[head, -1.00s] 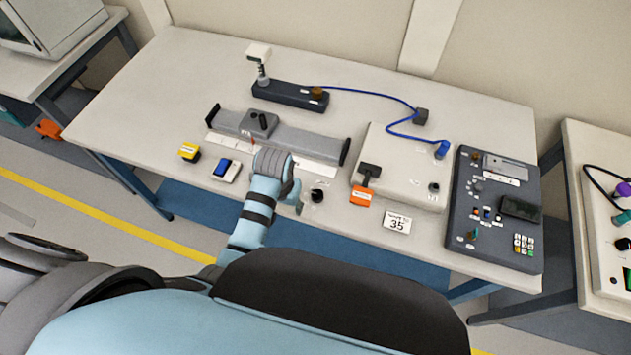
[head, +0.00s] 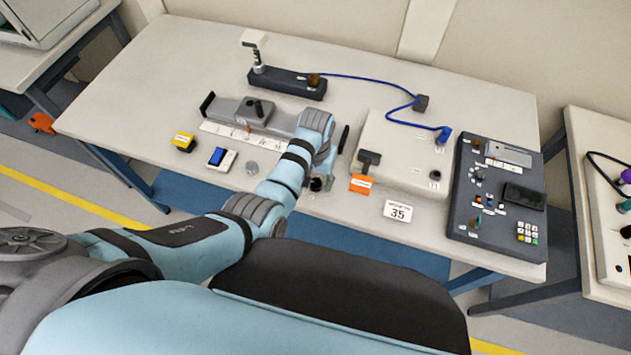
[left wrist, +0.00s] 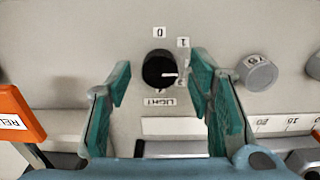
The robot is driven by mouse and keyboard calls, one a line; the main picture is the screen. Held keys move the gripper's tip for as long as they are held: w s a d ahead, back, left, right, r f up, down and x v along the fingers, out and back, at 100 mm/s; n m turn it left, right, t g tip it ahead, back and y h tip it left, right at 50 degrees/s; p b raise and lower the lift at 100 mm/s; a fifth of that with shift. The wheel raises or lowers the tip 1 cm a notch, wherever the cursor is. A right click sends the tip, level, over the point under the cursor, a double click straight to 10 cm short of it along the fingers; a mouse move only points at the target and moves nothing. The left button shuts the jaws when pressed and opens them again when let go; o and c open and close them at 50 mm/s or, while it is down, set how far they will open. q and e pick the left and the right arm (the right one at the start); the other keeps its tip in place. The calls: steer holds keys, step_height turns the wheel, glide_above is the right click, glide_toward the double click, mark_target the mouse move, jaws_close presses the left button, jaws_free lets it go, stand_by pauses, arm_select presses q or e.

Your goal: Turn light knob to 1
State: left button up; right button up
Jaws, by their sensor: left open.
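The light knob (left wrist: 160,68) is a round black dial with a pale pointer line. In the left wrist view the line points right, below the "1" label (left wrist: 183,42); the "0" label (left wrist: 159,31) is above the knob and the "LIGHT" label (left wrist: 158,102) below. Further position marks are partly hidden by a finger. My left gripper (left wrist: 161,72) is open, with a teal finger on each side of the knob; I cannot tell whether they touch it. In the head view my left gripper (head: 323,171) is over the dark knob (head: 316,185) at the table's front. My right gripper is not in view.
A grey knob (left wrist: 257,73) is close to the right finger in the wrist view. An orange-tagged handle (head: 360,183) and a "35" card (head: 397,211) are right of the gripper in the head view. A grey slide rail (head: 225,110) lies behind; a control panel (head: 470,215) is far right.

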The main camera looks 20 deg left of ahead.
arm_select(q)
steer(key=shift+f, duration=0.2)
steer(key=shift+r, duration=0.1)
steer(key=shift+c, duration=0.9)
jaws_close()
